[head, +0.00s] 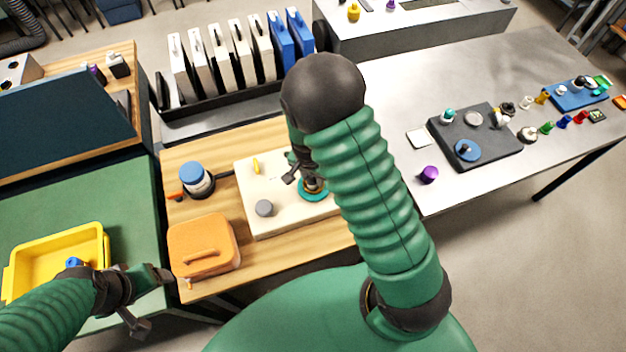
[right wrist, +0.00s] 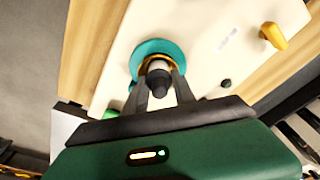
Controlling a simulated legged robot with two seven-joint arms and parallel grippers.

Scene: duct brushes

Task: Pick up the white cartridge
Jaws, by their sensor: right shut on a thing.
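My right gripper (head: 304,178) points down over the cream board (head: 284,219), partly hidden by my own arm. In the right wrist view its fingers (right wrist: 158,94) are shut on a small pale cylinder with a dark end, which looks like the white cartridge (right wrist: 157,66). The cartridge stands in the teal ring (right wrist: 139,52) on the board, with an orange-yellow band around its base. I cannot tell whether it is clear of the ring. The ring also shows in the head view (head: 313,196). My left gripper (head: 157,297) is open and empty, beside the yellow bin.
The yellow bin (head: 103,245) holds a blue item. An orange case (head: 203,247) and a blue-lidded jar (head: 196,179) stand left of the board. A rack of white and blue cases (head: 237,62) is behind. A grey table with small parts (head: 473,137) lies right.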

